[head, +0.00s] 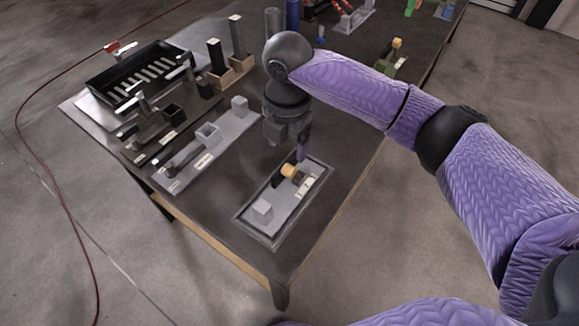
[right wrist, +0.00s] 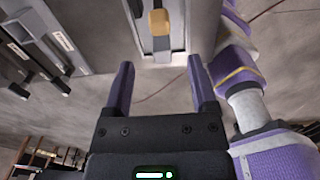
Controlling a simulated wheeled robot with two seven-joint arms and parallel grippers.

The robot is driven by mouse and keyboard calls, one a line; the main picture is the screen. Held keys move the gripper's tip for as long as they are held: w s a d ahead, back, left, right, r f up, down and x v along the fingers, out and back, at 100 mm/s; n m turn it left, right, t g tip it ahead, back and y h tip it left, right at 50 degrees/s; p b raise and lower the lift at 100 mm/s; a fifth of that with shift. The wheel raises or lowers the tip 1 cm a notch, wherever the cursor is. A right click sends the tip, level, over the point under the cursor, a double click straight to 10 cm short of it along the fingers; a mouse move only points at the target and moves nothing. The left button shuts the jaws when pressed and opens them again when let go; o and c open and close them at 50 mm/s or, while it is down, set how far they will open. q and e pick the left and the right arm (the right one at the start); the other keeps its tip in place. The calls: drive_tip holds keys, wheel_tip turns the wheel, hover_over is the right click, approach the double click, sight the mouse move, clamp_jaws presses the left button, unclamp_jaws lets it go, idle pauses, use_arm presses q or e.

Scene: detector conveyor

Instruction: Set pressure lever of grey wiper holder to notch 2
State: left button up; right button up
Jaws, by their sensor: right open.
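The grey wiper holder (head: 283,209) lies in a dark-rimmed rectangular frame near the table's front right edge. It has a pale block at its near end and a lever with a yellow-orange knob (head: 289,171) toward its far end. White labels sit beside the lever; the notch marks are too small to read. My right gripper (head: 301,154) hangs just beyond the knob, above the far end of the holder. In the right wrist view the knob (right wrist: 159,22) shows ahead of the two spread purple fingers (right wrist: 160,80), with nothing between them. My left gripper is out of view.
Other grey and dark fixtures (head: 207,145) stand to the left, with a black slotted tray (head: 140,78) behind them. An olive holder with an orange knob (head: 393,55) sits farther back. Bare table (head: 335,165) lies right of the frame.

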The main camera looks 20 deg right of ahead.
sight(290, 165)
drive_tip(key=shift+w+d+r, duration=0.25)
drive_tip(key=shift+d, duration=0.1)
wheel_tip(290, 165, down, 10)
drive_tip(key=b, duration=0.3)
drive_tip(key=shift+r, duration=0.2)
clamp_jaws()
idle(0.8)
